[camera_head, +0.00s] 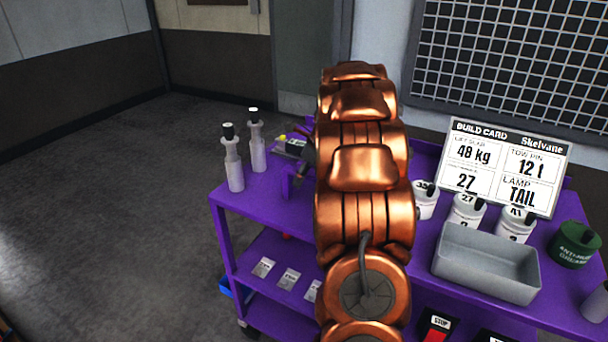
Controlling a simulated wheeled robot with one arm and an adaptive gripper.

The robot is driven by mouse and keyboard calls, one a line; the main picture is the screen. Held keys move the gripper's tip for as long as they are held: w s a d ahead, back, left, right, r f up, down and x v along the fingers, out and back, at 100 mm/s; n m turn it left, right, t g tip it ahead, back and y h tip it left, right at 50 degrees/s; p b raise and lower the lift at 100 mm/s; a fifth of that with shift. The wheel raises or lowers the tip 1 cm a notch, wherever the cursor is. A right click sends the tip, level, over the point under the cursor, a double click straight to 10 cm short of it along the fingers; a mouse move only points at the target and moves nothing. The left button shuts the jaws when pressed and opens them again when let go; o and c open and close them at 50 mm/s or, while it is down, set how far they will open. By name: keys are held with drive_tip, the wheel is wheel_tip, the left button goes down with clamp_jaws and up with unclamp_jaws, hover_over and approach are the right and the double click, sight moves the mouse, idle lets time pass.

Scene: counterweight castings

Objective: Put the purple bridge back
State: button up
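A purple upright shape (287,183) stands at the left part of the purple cart's top, just left of my copper arm. It may be the purple bridge, but its colour matches the cart and my arm hides its right side. A dark part of my gripper (307,158) shows at the arm's left edge, close to the purple shape. The fingertips are mostly hidden behind the arm. I cannot tell whether they touch or hold it.
The purple cart (256,207) holds two grey bottles (233,165) at left. On the right are a grey tray (487,262), white numbered weights (466,210), a green tin (573,245) and a build card (508,165). Floor at left is clear.

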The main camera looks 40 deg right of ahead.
drive_tip(key=b+v, duration=0.1)
drive_tip(key=v, duration=1.1)
drive_tip(key=s+a+f+n+g, duration=0.2)
drive_tip(key=s+a+n, duration=0.2)
drive_tip(key=a+n, duration=0.7)
drive_tip(key=s+a+f+n+g, duration=0.1)
drive_tip(key=s+a+f+n, duration=0.3)
drive_tip(key=a, duration=1.2)
drive_tip(key=s+a+f+n+g, duration=0.1)
drive_tip(key=s+a+f+n, duration=0.2)
drive_tip(key=s+a+n, duration=0.2)
drive_tip(key=s+a+f+n+g+h, duration=0.1)
drive_tip(key=s+a+n, duration=0.5)
drive_tip(key=s+n, duration=0.6)
wheel_tip(320, 180, down, 2)
drive_tip(key=shift+s+a+f+n+g, duration=0.15)
drive_tip(key=shift+s+n+g, duration=0.25)
drive_tip(key=shift+s, duration=0.5)
